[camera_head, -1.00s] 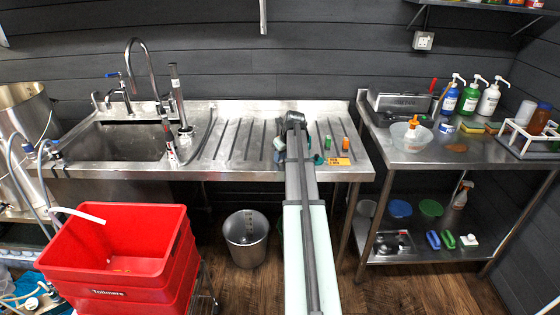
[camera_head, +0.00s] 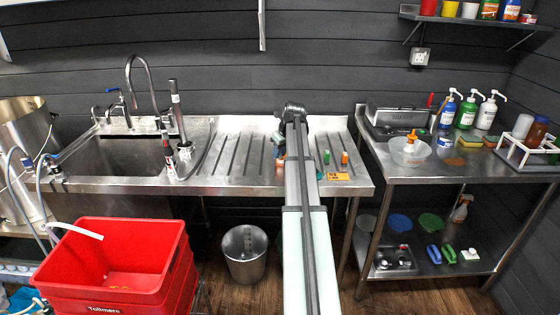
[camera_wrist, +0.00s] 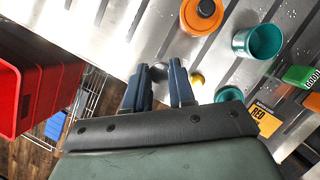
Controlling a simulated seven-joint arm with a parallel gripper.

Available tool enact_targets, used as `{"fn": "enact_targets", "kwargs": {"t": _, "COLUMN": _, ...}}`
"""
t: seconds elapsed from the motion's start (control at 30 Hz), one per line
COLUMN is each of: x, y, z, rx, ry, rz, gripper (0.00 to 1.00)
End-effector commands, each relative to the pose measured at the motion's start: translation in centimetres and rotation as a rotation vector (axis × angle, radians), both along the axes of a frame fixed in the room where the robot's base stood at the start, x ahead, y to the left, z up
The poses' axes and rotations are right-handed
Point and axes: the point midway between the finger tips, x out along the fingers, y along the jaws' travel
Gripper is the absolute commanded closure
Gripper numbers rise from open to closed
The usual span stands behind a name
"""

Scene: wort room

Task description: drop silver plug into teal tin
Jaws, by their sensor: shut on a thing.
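My gripper (camera_wrist: 157,88) shows in the wrist view with its dark blue fingers closed around a small grey, rounded thing, apparently the silver plug (camera_wrist: 158,71). Its lower part is hidden between the fingers. The teal tin (camera_wrist: 252,45) stands open-topped on the ribbed steel drainboard, to the right of the fingers and apart from them. A second teal round thing (camera_wrist: 228,93) lies nearer, partly hidden behind my gripper body. In the head view my arm hides the fingertips and the plug.
An orange round container (camera_wrist: 201,13), a small yellow ball (camera_wrist: 197,78), a green block (camera_wrist: 300,77) and a yellow label card (camera_wrist: 265,119) are close by on the drainboard (camera_head: 235,155). The sink (camera_head: 120,155) and red crate (camera_head: 118,262) are at left.

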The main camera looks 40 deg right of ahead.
Motion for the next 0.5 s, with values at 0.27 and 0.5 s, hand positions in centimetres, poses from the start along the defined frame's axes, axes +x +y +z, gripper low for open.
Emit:
{"fn": "enact_targets", "kwargs": {"t": 0.27, "x": -0.01, "y": 0.0, "z": 1.05, "rx": 0.0, "ry": 0.0, "rz": 0.0, "gripper": 1.0}}
{"fn": "enact_targets", "kwargs": {"t": 0.5, "x": -0.05, "y": -0.03, "z": 1.03, "rx": 0.0, "ry": 0.0, "rz": -0.001, "gripper": 1.0}}
